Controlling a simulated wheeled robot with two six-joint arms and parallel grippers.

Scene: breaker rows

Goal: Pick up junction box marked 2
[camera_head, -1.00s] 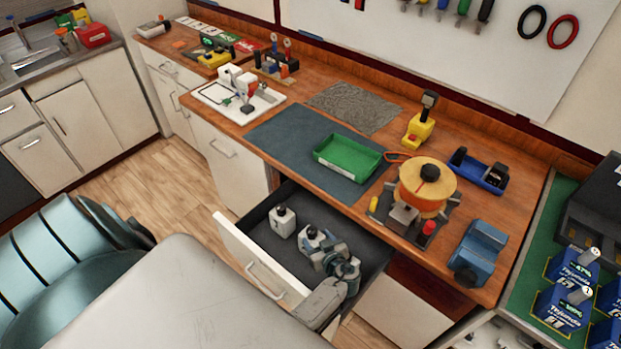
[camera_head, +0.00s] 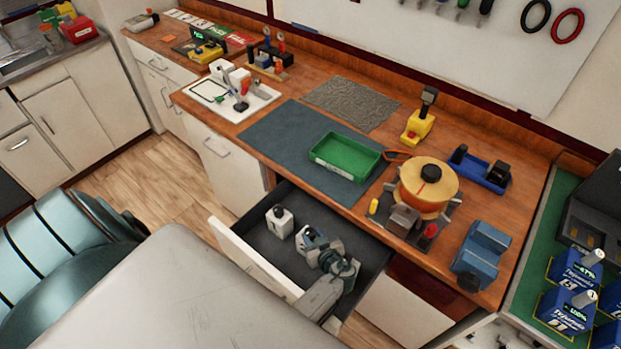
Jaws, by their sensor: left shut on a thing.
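My left gripper (camera_head: 314,243) reaches down into the open drawer (camera_head: 262,240), with its arm coming over the drawer's front right part. It is shut on a small white and grey box (camera_head: 310,233), which the fingers partly cover. A second white box (camera_head: 280,222) with a dark round spot on top stands in the drawer to the left, apart from the gripper. Both look like junction boxes, but I cannot read a number on either. My right gripper is not in view.
The wooden workbench (camera_head: 290,85) above holds a green tray (camera_head: 345,157), an orange spool (camera_head: 428,187), a blue vise-like block (camera_head: 482,250) and a yellow tool (camera_head: 418,127). The drawer's dark floor is clear around the left box. A grey rounded surface fills the foreground.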

